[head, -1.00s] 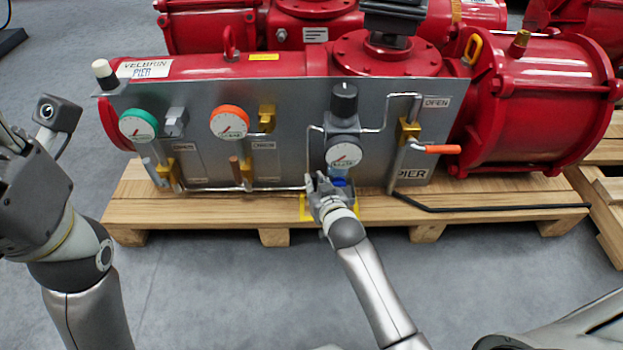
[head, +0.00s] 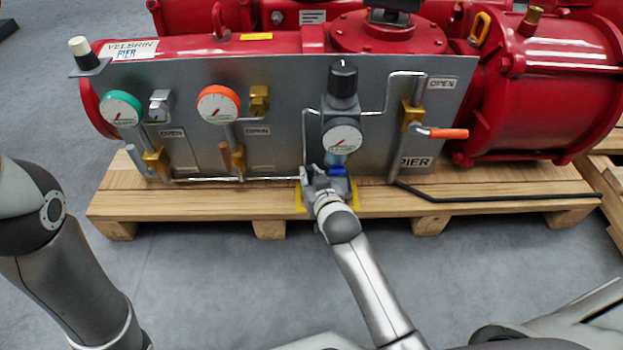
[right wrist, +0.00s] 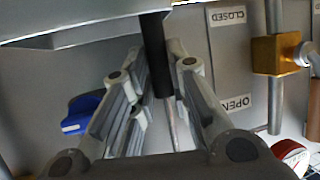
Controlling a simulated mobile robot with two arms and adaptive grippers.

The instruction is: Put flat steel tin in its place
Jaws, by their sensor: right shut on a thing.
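My right gripper (head: 322,182) is low in front of the grey panel, under the middle gauge. The contact itself is not clear there, and in the head view the gripper hides most of the tin. A dark rod shows between the fingers. Yellow marks (head: 355,196) show on the pallet on both sides of the gripper. My left gripper is out of view; only its arm shows at the left.
The wooden pallet (head: 200,205) has free boards to the left. Red actuator cylinders (head: 545,85) stand behind.

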